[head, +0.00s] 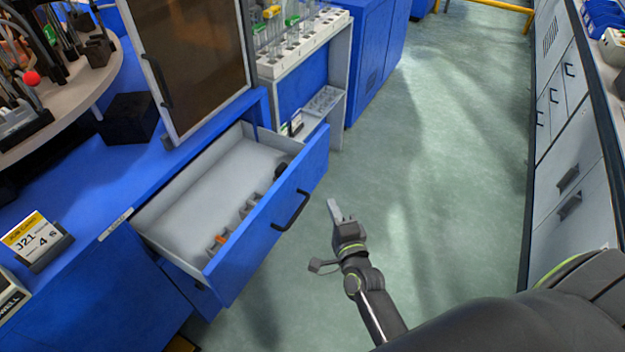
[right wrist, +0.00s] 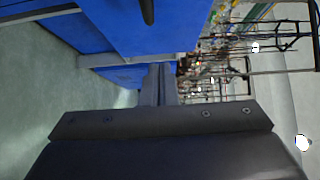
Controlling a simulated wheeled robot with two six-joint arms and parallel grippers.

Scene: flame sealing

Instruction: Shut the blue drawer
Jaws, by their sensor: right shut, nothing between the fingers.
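The blue drawer (head: 272,225) stands pulled out from the blue cabinet in the head view. Its white inside shows, with a few small dark and orange items along the front. A black bar handle (head: 291,210) is on its blue front. My right gripper (head: 334,207) is shut and empty, to the right of the drawer front and apart from it. In the right wrist view the shut fingers (right wrist: 159,85) point toward a blue panel, with part of a black handle (right wrist: 147,10) at the top edge. My left gripper is not in view.
A dark glass-fronted cabinet door (head: 190,55) stands above the drawer. A white rack with tubes (head: 300,45) is behind it. A job card stand (head: 38,240) sits on the blue worktop at left. Grey cabinets (head: 570,120) line the right. The green floor between is clear.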

